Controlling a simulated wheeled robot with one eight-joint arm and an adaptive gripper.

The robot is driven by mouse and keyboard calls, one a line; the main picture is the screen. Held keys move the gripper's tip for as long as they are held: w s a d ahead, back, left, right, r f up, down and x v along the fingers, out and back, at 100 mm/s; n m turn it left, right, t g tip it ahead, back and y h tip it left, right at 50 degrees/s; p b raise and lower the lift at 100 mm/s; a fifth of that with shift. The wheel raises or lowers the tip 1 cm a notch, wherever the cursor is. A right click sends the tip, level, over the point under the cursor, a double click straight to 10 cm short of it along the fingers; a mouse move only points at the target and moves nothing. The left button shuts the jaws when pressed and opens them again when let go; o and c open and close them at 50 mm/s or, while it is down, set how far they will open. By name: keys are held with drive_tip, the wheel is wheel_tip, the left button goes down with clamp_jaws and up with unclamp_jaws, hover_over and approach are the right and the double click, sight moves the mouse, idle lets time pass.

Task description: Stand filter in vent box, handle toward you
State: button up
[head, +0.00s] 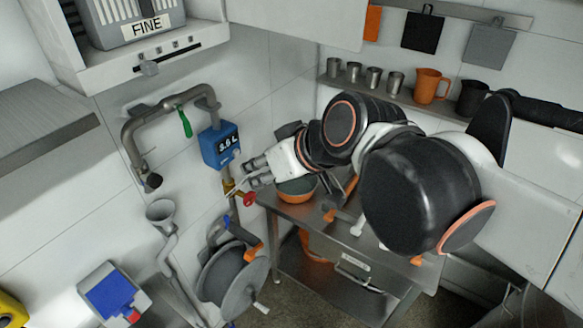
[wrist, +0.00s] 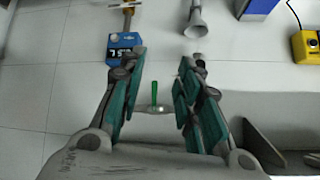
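A grey ribbed block labelled FINE (head: 137,22) stands upright at the top left of the head view, cut off by the top edge. It may be the filter; no handle on it is clear to me. It sits in or on a white box (head: 160,66) with a slotted front and a grey knob, which may be the vent box. My gripper (head: 251,172) is well below and right of them, beside the blue meter. In the wrist view my gripper (wrist: 162,65) is open, fingers wide apart, with nothing between them. Neither block nor white box is identifiable there.
A blue meter (head: 219,146) and grey pipe with a green lever (head: 185,123) are on the wall. A hose reel (head: 232,280) hangs lower. A steel table (head: 310,212) holds a bowl (head: 297,188) and tools. Cups line a shelf (head: 400,98). A grey shelf (head: 40,125) juts out left.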

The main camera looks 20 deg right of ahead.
drive_tip(key=s+d+f+m+g+h, duration=0.1)
drive_tip(key=s+d+f+m+h, duration=0.2)
drive_tip(key=s+d+f, duration=0.2)
drive_tip(key=shift+s+d+f+h, duration=0.35)
drive_tip(key=shift+d+f, duration=0.35)
drive_tip(key=shift+d, duration=0.45)
